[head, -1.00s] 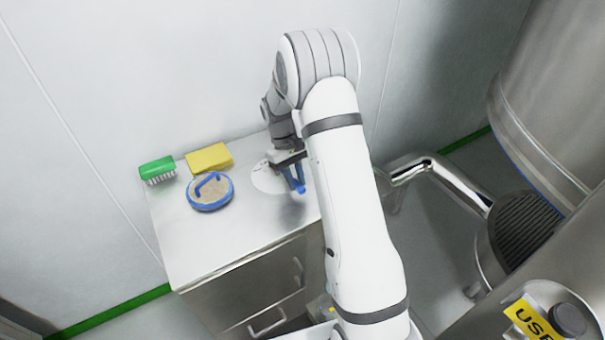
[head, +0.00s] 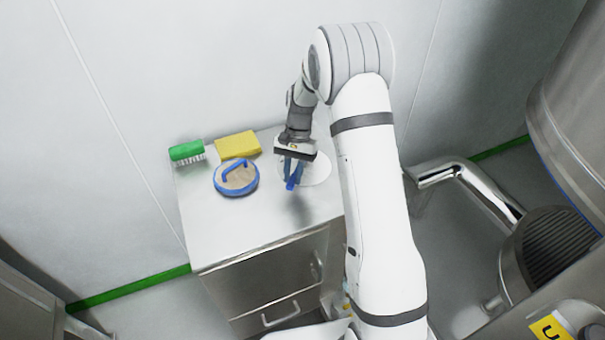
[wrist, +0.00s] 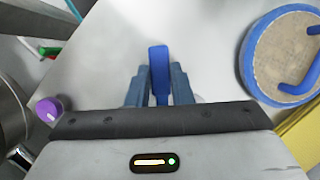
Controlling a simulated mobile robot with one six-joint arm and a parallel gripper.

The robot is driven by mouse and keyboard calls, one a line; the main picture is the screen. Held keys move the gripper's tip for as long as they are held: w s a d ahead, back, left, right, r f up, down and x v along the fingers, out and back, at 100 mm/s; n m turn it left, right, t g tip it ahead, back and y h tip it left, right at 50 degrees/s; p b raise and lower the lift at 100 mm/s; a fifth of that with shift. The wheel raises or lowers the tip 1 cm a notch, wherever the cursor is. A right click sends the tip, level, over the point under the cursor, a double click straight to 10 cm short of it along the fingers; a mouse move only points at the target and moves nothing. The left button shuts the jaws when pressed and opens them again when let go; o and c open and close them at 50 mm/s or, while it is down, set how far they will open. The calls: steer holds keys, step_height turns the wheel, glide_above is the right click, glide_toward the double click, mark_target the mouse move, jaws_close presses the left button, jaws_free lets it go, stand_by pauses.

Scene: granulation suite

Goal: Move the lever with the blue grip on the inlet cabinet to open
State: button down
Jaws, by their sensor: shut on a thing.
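The lever's blue grip (wrist: 159,72) stands between the two fingers of my gripper (wrist: 158,88) in the wrist view, and the fingers are shut on it. In the head view my gripper (head: 291,172) is low over the inlet cabinet's steel top (head: 225,225), at its right part. The blue grip (head: 293,183) shows there at the fingertips and points toward the front, a little left. A round white plate (head: 320,172) lies beneath, showing mostly to the right of the gripper. The lever's base is hidden by my gripper.
Left of the gripper lie a blue-rimmed round sieve-like disc (head: 236,178) with a blue handle, a yellow sponge (head: 238,145) and a green brush (head: 187,152). A purple knob (wrist: 48,110) shows in the wrist view. A steel pipe (head: 470,185) and vessel stand right. The cabinet's front top is clear.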

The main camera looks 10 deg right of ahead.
steer(key=shift+w+a+r+m, duration=0.1)
steer(key=shift+w+a+m, duration=0.15)
steer(key=shift+w+m, duration=0.15)
steer(key=c, duration=1.3)
jaws_free()
steer(key=v, duration=0.7)
steer(key=shift+d+r+b, duration=0.1)
steer(key=shift+r+b, duration=0.2)
